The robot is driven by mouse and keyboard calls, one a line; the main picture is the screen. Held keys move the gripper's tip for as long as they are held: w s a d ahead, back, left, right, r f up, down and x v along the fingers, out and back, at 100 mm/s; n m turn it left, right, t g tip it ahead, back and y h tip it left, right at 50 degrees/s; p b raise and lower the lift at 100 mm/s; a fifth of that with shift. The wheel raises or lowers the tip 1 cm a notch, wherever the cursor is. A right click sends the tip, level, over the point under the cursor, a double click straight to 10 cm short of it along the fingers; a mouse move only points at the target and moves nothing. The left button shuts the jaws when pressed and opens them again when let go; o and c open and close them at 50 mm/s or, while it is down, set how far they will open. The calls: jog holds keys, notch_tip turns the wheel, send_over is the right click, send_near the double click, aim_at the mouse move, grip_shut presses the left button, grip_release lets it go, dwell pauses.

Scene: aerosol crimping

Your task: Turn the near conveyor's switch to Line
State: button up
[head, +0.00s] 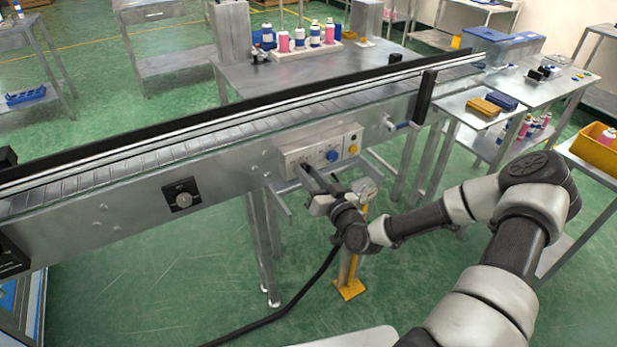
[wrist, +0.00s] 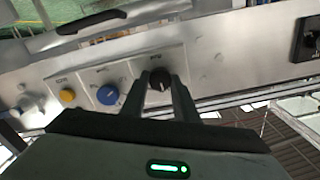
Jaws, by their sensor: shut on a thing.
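The near conveyor's control box (head: 320,148) is a light metal panel on the side of the conveyor (head: 130,190). It carries a black knob switch (wrist: 160,79) with a pale mark, a blue knob (head: 333,155) and a yellow button (head: 353,149). My gripper (head: 304,169) reaches the box's left end and hides the black knob in the head view. In the wrist view my gripper (wrist: 160,88) has its two fingers closed on either side of the black knob. The lettering above the knobs is too small to read.
A separate grey knob on a black plate (head: 183,199) sits further left on the conveyor side. A side table (head: 480,108) is at the right. The green floor in front is mostly open.

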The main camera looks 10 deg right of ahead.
jog(key=shift+m, duration=0.5)
jog(key=o, duration=1.1)
jog(key=shift+c, duration=0.2)
jog(key=shift+s, duration=0.15)
jog(key=v, duration=1.7)
